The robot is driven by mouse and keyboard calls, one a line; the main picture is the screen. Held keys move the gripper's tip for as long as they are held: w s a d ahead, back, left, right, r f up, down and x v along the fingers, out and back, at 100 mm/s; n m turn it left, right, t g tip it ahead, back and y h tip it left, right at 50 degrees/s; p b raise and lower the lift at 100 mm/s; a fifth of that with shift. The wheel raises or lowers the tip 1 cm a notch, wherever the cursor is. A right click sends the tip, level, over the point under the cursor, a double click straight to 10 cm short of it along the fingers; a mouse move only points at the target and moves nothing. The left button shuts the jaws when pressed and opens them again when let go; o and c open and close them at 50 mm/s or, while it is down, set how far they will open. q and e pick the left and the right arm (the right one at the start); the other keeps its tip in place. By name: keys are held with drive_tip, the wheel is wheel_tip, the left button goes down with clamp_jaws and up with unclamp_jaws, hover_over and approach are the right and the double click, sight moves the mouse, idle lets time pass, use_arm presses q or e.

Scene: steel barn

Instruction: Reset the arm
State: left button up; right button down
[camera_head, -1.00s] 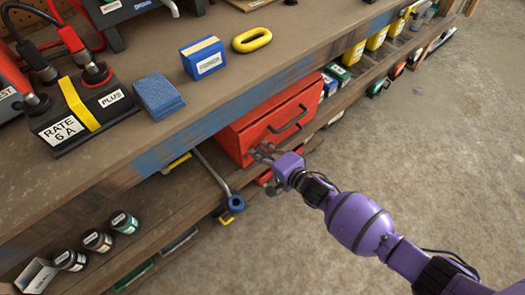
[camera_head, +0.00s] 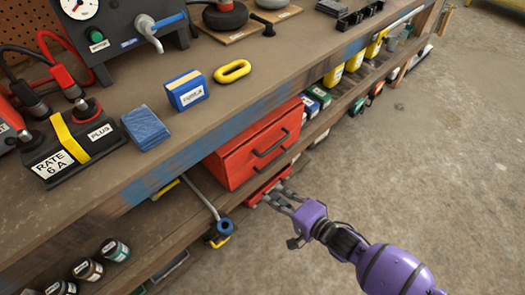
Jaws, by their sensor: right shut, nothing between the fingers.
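My right arm comes in from the lower right with a purple forearm. Its gripper (camera_head: 282,195) is shut and empty, in front of the shelf below the bench and just below and right of the red drawer box (camera_head: 240,158). The fingertips appear close to a lower red item (camera_head: 268,186) under the box; I cannot tell whether they touch it. My left gripper is not in view.
The workbench (camera_head: 230,98) holds a black battery (camera_head: 70,145), a blue sponge-like block (camera_head: 146,128), a blue box (camera_head: 186,92) and a yellow ring (camera_head: 232,72). A blue-ended metal rod (camera_head: 224,227) juts from the shelf. Concrete floor (camera_head: 420,170) at right is clear.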

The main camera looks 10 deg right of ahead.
drive_tip(key=s+d+f+n+g+h, duration=0.2)
drive_tip(key=s+d+n+h, duration=0.15)
drive_tip(key=s, duration=0.85)
drive_tip(key=s+d+f+n+g+h, duration=0.15)
drive_tip(key=s+d+n, duration=0.25)
drive_tip(key=s, duration=0.8)
drive_tip(key=s+d+f+n+g+h, duration=0.1)
drive_tip(key=s+d+n+h, duration=0.3)
drive_tip(key=s, duration=0.8)
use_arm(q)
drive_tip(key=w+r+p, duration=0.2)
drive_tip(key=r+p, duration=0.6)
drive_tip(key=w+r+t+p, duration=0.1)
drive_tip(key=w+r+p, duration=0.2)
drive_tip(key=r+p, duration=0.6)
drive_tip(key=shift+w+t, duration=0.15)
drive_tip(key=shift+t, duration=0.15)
use_arm(e)
drive_tip(key=w+r, duration=0.3)
drive_tip(key=r, duration=0.5)
drive_tip(key=w+r+t, duration=0.1)
drive_tip(key=w+r, duration=0.2)
drive_tip(key=r, duration=0.5)
drive_tip(key=shift+w+r+m, duration=0.15)
drive_tip(key=shift+r+m, duration=0.15)
drive_tip(key=shift+m, duration=0.05)
